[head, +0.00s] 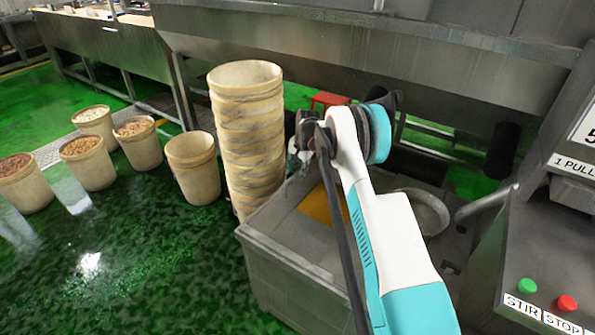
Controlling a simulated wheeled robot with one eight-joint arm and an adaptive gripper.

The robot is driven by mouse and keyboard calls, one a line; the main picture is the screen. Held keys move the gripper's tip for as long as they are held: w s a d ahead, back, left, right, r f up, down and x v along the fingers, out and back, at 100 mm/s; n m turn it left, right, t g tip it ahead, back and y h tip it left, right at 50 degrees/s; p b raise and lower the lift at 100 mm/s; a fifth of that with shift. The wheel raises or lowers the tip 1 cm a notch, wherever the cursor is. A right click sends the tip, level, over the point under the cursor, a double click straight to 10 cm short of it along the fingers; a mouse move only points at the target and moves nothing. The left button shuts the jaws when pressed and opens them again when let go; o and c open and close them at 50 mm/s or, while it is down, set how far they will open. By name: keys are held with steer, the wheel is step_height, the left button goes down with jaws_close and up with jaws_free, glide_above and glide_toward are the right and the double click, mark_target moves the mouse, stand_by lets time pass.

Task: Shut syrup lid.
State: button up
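A grey metal tank (285,275) stands in front of me at the middle right. An orange-yellow surface, possibly syrup, shows in its top (318,208), so this part looks open. A round metal dish or lid (428,212) lies on the right of the tank top, partly behind my arm. I cannot tell which piece is the syrup lid. My white and turquoise arm reaches over the tank. My gripper (308,135) is the dark part at its far end, above the tank's back left. Its fingers are too small and overlapped to read. A long dark bar runs down in front of my arm.
A tall stack of tan buckets (246,130) stands close to the tank's left. A single bucket (193,165) and several filled ones stand on the wet green floor. A control panel with green and red buttons (566,303) is at the right. A metal trough (360,50) runs behind.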

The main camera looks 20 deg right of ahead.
steer(key=shift+s+d, duration=0.1)
step_height(320, 180, up, 12)
steer(key=s+d, duration=0.1)
steer(key=s, duration=0.1)
steer(key=shift+d, duration=0.15)
steer(key=shift+f, duration=0.1)
stand_by(0.5)
steer(key=s+a+r+n+t, duration=0.1)
steer(key=s+a+r+n, duration=0.2)
steer(key=s+a+r, duration=0.55)
steer(key=s+a+r+n+t, duration=0.2)
steer(key=s+a+r, duration=0.1)
steer(key=s+r, duration=1.05)
steer(key=s+a+f+n+t, duration=0.1)
steer(key=s+a+n, duration=0.2)
steer(key=s, duration=0.9)
steer(key=s+a+f+n+t+h, duration=0.1)
steer(key=s+a+n, duration=0.2)
steer(key=s, duration=1)
steer(key=shift+s+a+f, duration=0.15)
steer(key=shift+s, duration=0.15)
